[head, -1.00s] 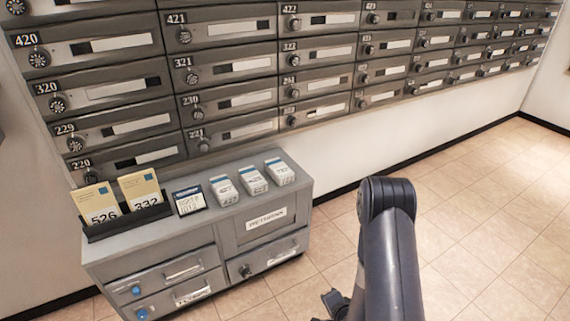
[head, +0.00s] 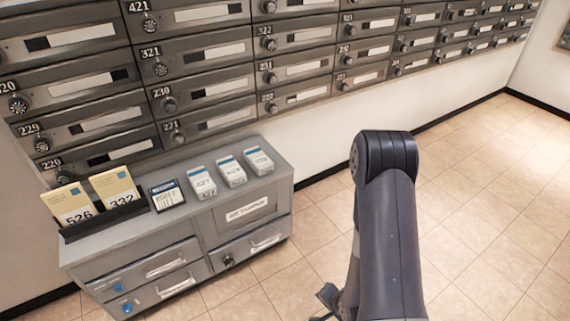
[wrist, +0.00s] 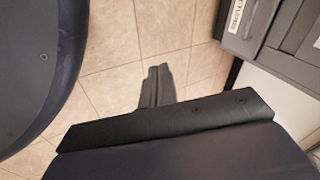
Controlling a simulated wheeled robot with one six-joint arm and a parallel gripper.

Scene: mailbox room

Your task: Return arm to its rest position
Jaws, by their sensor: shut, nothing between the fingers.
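My arm is folded in front of me on the right of the head view, over open floor. My gripper (wrist: 157,86) shows in the wrist view with its two dark fingers together, nothing between them, above the floor tiles. In the head view only a small dark part near the gripper shows low beside the arm, and the fingertips cannot be made out there. The gripper is apart from the grey cabinet (head: 228,192), which stands to the left of the arm. The cabinet's edge also shows at the upper right of the wrist view (wrist: 262,48).
On the cabinet are a black holder with yellow cards (head: 95,200), a small dark-framed sign (head: 166,196) and several white-and-blue stacks (head: 231,172). Grey mailboxes (head: 205,88) line the wall behind. Tiled floor (head: 480,190) is clear to the right.

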